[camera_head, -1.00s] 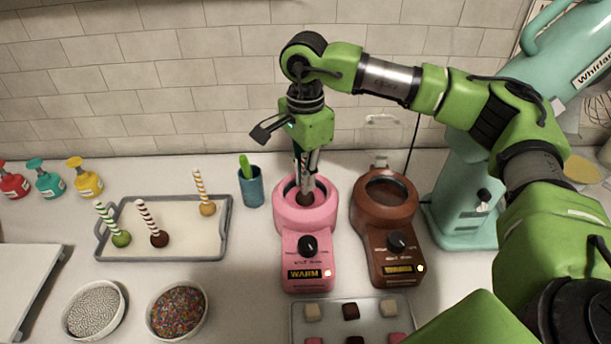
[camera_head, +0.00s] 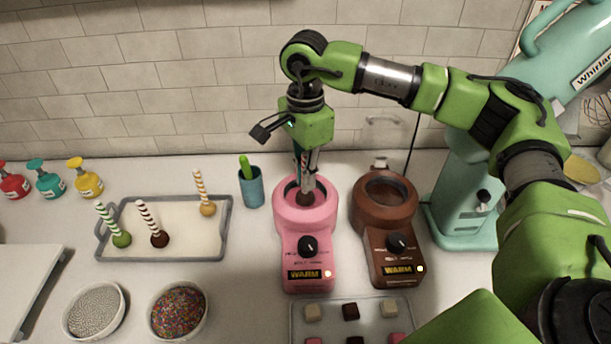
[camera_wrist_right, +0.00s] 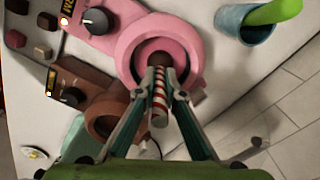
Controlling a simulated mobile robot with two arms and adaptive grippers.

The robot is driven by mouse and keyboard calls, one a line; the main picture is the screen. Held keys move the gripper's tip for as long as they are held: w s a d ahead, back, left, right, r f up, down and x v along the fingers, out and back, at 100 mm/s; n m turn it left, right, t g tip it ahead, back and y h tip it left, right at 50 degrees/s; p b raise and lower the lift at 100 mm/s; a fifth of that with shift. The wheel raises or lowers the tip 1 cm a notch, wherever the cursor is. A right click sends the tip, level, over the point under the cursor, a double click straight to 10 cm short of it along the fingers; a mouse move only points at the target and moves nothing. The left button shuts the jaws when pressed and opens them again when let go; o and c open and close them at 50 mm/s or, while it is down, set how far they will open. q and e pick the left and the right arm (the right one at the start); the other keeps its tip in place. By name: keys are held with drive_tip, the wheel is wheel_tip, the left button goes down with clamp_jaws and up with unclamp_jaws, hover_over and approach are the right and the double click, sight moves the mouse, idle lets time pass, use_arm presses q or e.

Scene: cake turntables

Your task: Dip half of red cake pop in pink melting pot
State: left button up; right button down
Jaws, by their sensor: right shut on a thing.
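The pink melting pot (camera_head: 309,262) stands on the counter, its round bowl at the back and its dial and WARM display in front. My right gripper (camera_head: 308,183) points down over the bowl and is shut on the red-and-white striped stick of the red cake pop (camera_head: 305,198). The dark red pop hangs head down inside the bowl's ring. In the right wrist view the pink pot (camera_wrist_right: 124,47) surrounds the pop (camera_wrist_right: 160,60), and the striped stick lies between my fingers (camera_wrist_right: 159,95). How deep the pop sits in the coating is unclear. My left gripper is out of view.
A brown melting pot (camera_head: 393,240) stands close on the right, a teal cup (camera_head: 251,188) on the left. A tray (camera_head: 228,217) holds three other cake pops. Sprinkle bowls (camera_head: 178,311) and a tray of chocolate pieces (camera_head: 297,322) are in front. A teal mixer (camera_head: 463,205) stands right.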

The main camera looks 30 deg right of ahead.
drive_tip(key=shift+r+p, duration=0.7)
drive_tip(key=shift+r, duration=0.8)
